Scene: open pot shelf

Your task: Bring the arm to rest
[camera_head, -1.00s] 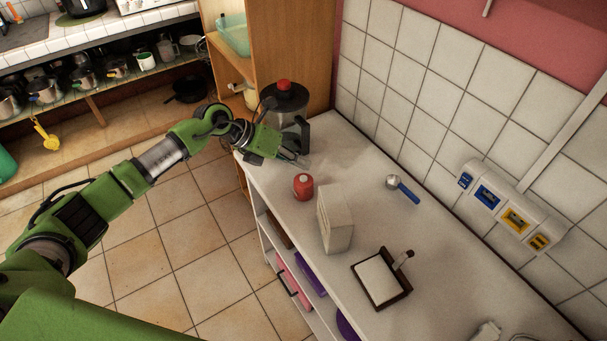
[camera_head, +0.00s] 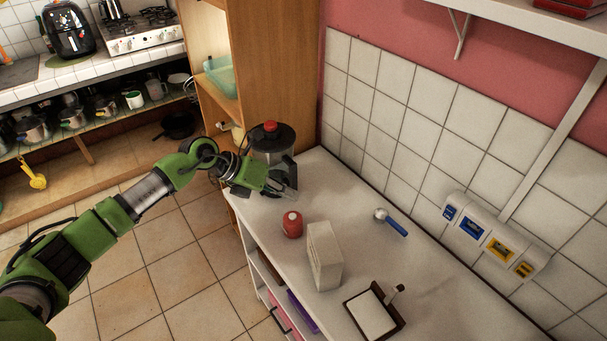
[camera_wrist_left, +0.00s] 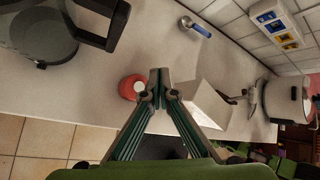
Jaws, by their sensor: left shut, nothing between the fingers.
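My left arm reaches in from the left in the head view, and its green gripper (camera_head: 284,190) is above the far end of the white counter (camera_head: 352,205), close to the dark blender (camera_head: 272,143). The left gripper is shut with nothing in it; in the left wrist view its fingertips (camera_wrist_left: 159,82) meet over the counter. A red container (camera_head: 292,225) stands on the counter just nearer than the gripper; it also shows left of the fingers in the left wrist view (camera_wrist_left: 130,87). My right gripper is in neither view.
A white box (camera_head: 324,256) stands beside the red container. A blue-handled scoop (camera_head: 391,222) and a dark-framed tray (camera_head: 374,315) lie on the counter. A wooden cabinet (camera_head: 283,70) rises behind the blender. The tiled floor (camera_head: 170,265) left of the counter is clear.

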